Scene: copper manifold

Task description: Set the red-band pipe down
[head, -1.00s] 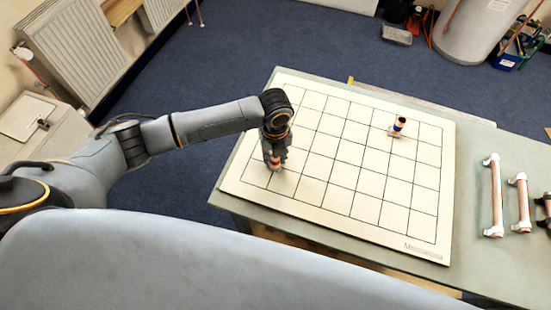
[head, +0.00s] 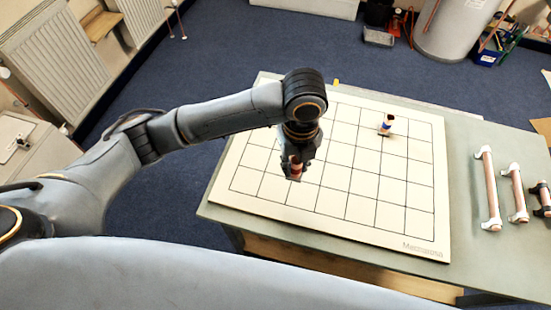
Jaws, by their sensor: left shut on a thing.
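My left gripper (head: 295,170) points down over the left part of the white grid board (head: 425,243). It is shut on the red-band pipe (head: 296,169), a short piece of which only a small reddish part shows between the fingers. The fingers and wrist hide the rest of it. The pipe appears to be held above the board, though the gap is hard to judge. My right gripper is out of view.
Copper pipes with white ends (head: 490,188) (head: 517,193) and a dark-ended piece (head: 542,198) lie on the green table (head: 463,255) at right. Many grid squares are bare.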

